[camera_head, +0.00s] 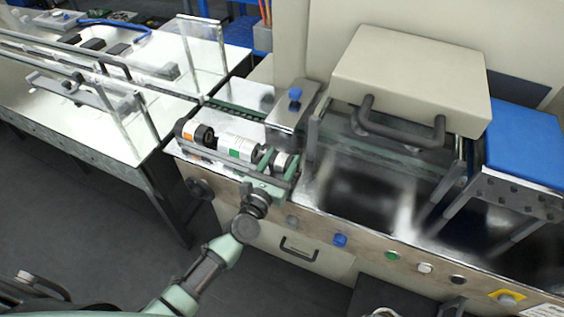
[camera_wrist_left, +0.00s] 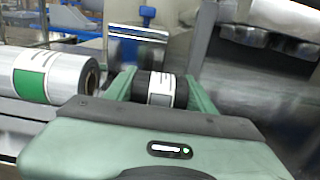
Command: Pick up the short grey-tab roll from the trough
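The short roll (camera_head: 283,161) has dark ends and a white label with a grey tab. It is at the right end of the row of rolls in the trough (camera_head: 226,168). My left gripper (camera_head: 280,160) reaches it from the front, one green finger at each end. In the left wrist view the short roll (camera_wrist_left: 160,90) fills the space between the fingertips (camera_wrist_left: 160,88), with no clear gap at either end. The gripper looks shut on it. I cannot tell whether it is clear of the trough floor. My right gripper is not in view.
A green-tab roll (camera_head: 237,147) lies just left of my gripper, and an orange-tab roll (camera_head: 190,131) lies further left. A metal block with a blue knob (camera_head: 295,94) stands behind. The cream hood (camera_head: 415,80) with a dark handle is to the right.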

